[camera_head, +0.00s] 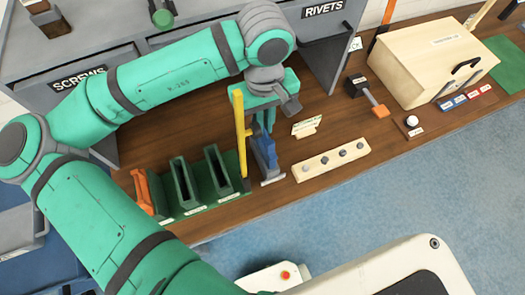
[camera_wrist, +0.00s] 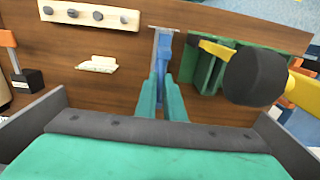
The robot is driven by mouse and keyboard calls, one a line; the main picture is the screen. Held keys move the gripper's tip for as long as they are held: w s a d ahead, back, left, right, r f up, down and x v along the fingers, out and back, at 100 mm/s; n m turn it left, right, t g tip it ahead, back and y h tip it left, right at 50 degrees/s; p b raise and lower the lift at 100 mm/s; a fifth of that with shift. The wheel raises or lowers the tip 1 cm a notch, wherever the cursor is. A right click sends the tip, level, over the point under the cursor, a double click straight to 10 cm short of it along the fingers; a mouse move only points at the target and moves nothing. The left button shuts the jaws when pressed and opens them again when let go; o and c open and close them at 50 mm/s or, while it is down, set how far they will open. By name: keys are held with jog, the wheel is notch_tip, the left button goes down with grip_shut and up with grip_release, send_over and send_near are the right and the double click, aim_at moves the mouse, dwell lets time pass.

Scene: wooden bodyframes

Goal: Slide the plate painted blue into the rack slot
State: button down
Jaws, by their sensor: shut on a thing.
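The blue plate (camera_head: 266,152) stands upright just right of the green rack (camera_head: 203,200), near the bench's front edge. My gripper (camera_head: 266,128) is above it, with its green fingers closed on its upper part. In the wrist view the fingers (camera_wrist: 162,98) sit on both sides of the blue plate (camera_wrist: 162,58), and a pale strip shows at its far end. The rack has dark upright slots; two (camera_head: 184,182) (camera_head: 218,170) show clearly and look empty. The plate is outside these slots. I cannot tell whether its bottom touches the bench.
A tall yellow upright piece (camera_head: 240,130) stands between rack and plate, close to my gripper. An orange piece (camera_head: 143,190) is at the rack's left. A pegged wooden block (camera_head: 332,160) and small card (camera_head: 306,127) lie right. Grey drawers (camera_head: 60,65) stand behind; a wooden box (camera_head: 425,60) is far right.

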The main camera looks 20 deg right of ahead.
jog(key=shift+s+r, duration=0.1)
jog(key=shift+r, duration=2.1)
